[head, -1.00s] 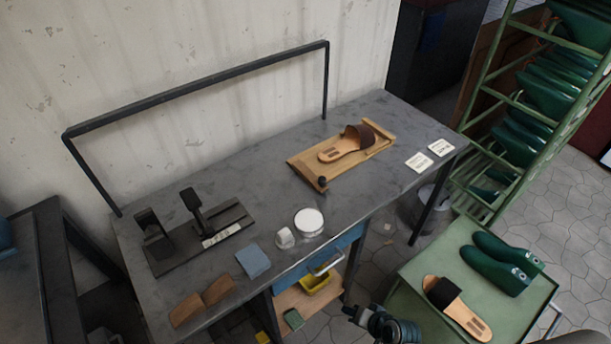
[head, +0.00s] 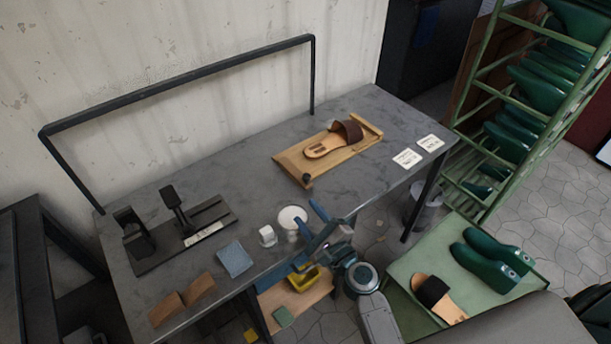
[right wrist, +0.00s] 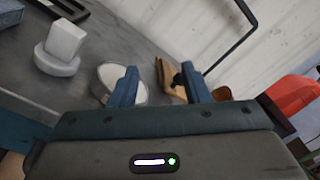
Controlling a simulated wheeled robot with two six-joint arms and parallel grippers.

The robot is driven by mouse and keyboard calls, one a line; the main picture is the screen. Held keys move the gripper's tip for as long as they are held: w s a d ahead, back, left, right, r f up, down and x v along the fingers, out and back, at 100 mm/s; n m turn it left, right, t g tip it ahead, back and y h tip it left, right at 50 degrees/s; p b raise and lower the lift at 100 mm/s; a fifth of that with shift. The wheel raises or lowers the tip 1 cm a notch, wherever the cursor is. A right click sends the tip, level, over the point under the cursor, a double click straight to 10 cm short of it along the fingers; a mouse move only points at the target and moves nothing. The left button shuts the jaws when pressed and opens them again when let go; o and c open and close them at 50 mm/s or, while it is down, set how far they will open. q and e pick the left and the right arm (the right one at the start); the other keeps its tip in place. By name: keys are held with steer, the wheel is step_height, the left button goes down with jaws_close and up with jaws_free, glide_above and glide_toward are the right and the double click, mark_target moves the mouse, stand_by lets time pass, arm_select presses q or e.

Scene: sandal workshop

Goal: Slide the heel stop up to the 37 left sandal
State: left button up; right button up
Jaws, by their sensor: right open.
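A tan sandal with a dark brown strap (head: 324,148) lies on a wooden board (head: 292,160) on the grey bench. A dark knob (head: 306,180) stands at the board's near left corner, and a raised wooden bar (head: 367,126) crosses its right end. I cannot tell which part is the heel stop, nor read a size. My right gripper (head: 307,213) has blue fingers, open and empty, over the bench's front edge, short of the board. In the right wrist view the open fingers (right wrist: 160,84) show part of the board (right wrist: 163,82) beyond them. My left gripper is not in view.
A round white dish (head: 292,214) and a small white block (head: 267,236) are close to my right gripper. A black fixture (head: 182,233) stands at the bench's left. Label cards (head: 407,158) lie right of the board. A green cart (head: 410,262) holds another sandal (head: 437,296) and green lasts (head: 484,262).

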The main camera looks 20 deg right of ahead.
mark_target(308, 179)
steer(key=w+d+m+h, duration=0.1)
steer(key=m, duration=0.2)
steer(key=w+d+f+m+h, duration=0.1)
steer(key=m+h, duration=0.1)
steer(key=m, duration=0.2)
steer(key=w+d+m+h, duration=0.1)
steer(key=w+m+h, duration=0.1)
steer(key=m, duration=0.2)
steer(key=shift+f+t, duration=0.3)
steer(key=shift+f, duration=0.05)
steer(key=shift+w+d+f+m+h, duration=0.15)
steer(key=shift+m+h, duration=0.1)
steer(key=shift+m, duration=0.2)
steer(key=shift+w+d+f+m+h, duration=0.15)
steer(key=shift+m+h, duration=0.1)
steer(key=shift+m, duration=0.2)
steer(key=w, duration=1)
steer(key=shift+w+d, duration=0.15)
steer(key=shift+w, duration=0.15)
